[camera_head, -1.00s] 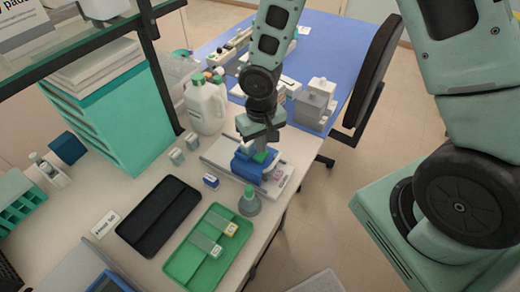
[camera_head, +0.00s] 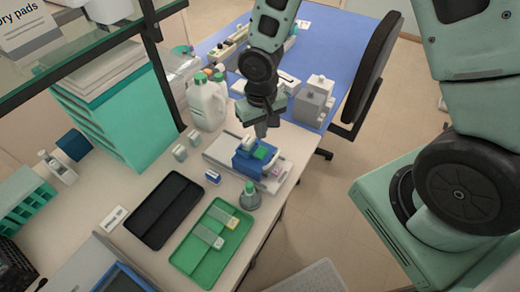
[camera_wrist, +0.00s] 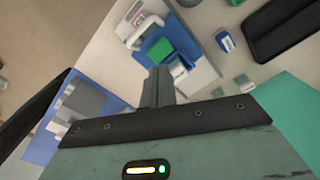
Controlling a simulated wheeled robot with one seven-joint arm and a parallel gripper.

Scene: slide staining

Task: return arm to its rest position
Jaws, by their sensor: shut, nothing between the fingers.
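My gripper (camera_head: 262,131) is shut and empty, held above the bench just behind a blue device with a green top (camera_head: 254,156). The device sits on a pale board (camera_head: 222,150) near the bench's right edge. In the wrist view my shut fingers (camera_wrist: 158,86) point toward the same device (camera_wrist: 159,50), apart from it as far as I can tell. The fingertips look small and dark in the head view.
A green tray (camera_head: 190,255) holding slides, a black tray (camera_head: 148,228) and a green-capped bottle (camera_head: 250,198) stand at the front. White jugs (camera_head: 205,105) stand left of my gripper. A glass shelf (camera_head: 80,55) overhangs the left. A chair (camera_head: 372,75) stands behind right.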

